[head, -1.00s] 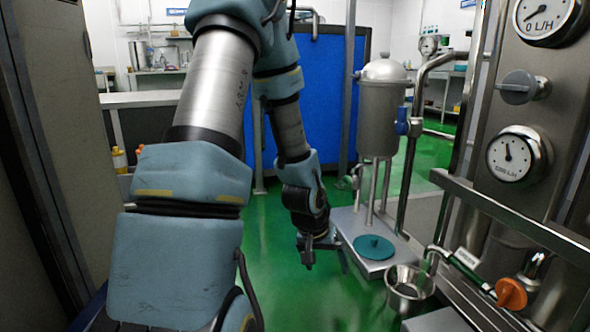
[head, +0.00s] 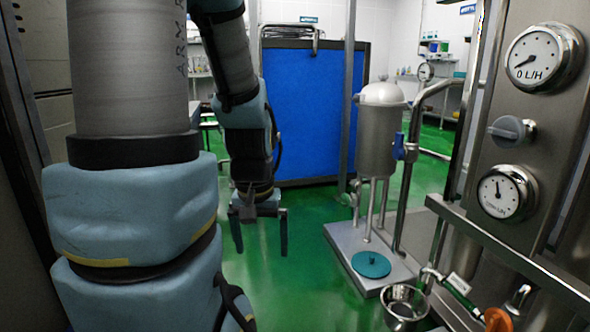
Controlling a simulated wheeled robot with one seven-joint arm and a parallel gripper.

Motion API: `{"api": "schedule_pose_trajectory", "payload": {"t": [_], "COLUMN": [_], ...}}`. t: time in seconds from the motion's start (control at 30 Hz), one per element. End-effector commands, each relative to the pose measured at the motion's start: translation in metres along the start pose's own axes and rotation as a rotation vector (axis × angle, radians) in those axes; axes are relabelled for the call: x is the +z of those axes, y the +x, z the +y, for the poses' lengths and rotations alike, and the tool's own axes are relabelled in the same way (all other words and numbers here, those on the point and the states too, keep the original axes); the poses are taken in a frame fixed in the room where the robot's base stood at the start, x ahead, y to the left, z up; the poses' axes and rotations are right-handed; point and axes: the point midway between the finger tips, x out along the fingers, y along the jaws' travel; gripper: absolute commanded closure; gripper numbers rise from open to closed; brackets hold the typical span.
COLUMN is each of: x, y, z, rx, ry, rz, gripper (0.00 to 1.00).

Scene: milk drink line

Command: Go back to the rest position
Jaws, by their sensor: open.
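My gripper (head: 260,235) hangs at the end of my arm near the middle of the head view, left of the steel vessel. Its two fingers point down and stand apart, with nothing between them. It hangs over the green floor and touches nothing that I can see. My own arm covers much of the left side of the view.
A steel vessel (head: 378,135) with a blue valve stands on a metal base (head: 345,243) holding a teal disc (head: 371,264). A metal cup (head: 405,302) is in front. A gauge panel (head: 530,130) fills the right. A blue panel (head: 308,110) stands behind. Green floor (head: 300,270) is clear.

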Motion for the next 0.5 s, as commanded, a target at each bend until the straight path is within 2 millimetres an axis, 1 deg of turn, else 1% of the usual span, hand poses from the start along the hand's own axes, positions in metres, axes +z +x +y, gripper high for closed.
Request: {"api": "schedule_pose_trajectory", "payload": {"t": [0.03,0.1,0.5], "x": [-0.004,-0.008,-0.025], "y": [-0.030,-0.053,-0.175], "z": [0.000,0.000,0.001], "rx": [0.000,0.000,0.000], "ry": [0.000,0.000,0.001], "rz": [0.000,0.001,0.001], "gripper": [0.00,0.00,0.00]}}
